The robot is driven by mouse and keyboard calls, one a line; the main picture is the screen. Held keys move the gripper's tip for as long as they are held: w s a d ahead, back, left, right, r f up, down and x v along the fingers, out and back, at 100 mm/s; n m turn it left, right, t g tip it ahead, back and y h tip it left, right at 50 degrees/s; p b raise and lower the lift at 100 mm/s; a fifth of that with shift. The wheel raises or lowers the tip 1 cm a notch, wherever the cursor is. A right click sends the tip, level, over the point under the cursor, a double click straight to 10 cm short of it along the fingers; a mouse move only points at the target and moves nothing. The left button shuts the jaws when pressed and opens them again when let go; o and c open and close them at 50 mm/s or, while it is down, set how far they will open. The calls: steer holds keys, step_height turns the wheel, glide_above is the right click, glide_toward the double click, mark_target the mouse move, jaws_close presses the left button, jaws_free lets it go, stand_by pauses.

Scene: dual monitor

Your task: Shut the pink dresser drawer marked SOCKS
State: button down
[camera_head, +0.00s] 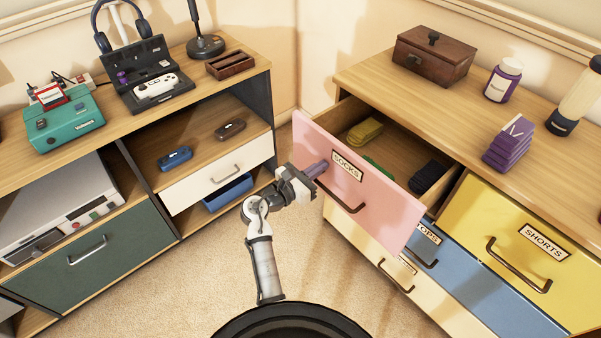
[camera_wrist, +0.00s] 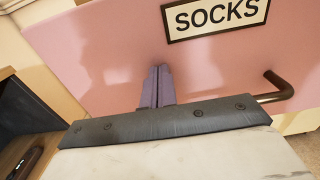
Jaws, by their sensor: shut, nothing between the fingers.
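The pink drawer (camera_head: 372,205) marked SOCKS stands open at the top left of the right-hand dresser. Folded socks in yellow (camera_head: 365,132), green and dark colours lie inside it. Its SOCKS label (camera_head: 347,165) and dark handle (camera_head: 342,198) are on the front. My gripper (camera_head: 318,169) is shut and empty, its purple fingertips at the drawer front, left of and below the label. In the wrist view the fingers (camera_wrist: 157,86) point at the pink front (camera_wrist: 105,55), with the handle (camera_wrist: 280,90) to their right. I cannot tell whether they touch it.
The yellow SHORTS drawer (camera_head: 525,245), a blue drawer (camera_head: 470,280) and a cream drawer (camera_head: 360,245) are nearby and look closed. A wooden box (camera_head: 433,55) and bottles stand on the dresser top. A desk unit (camera_head: 215,150) is at left. Carpet (camera_head: 200,285) lies clear between.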

steer(key=p+x, duration=0.1)
steer(key=x, duration=1.5)
steer(key=shift+w+d, duration=0.15)
steer(key=shift+d, duration=0.1)
steer(key=shift+w+d, duration=0.2)
steer(key=shift+d, duration=0.1)
steer(key=shift+r, duration=0.15)
steer(key=shift+d+r, duration=0.1)
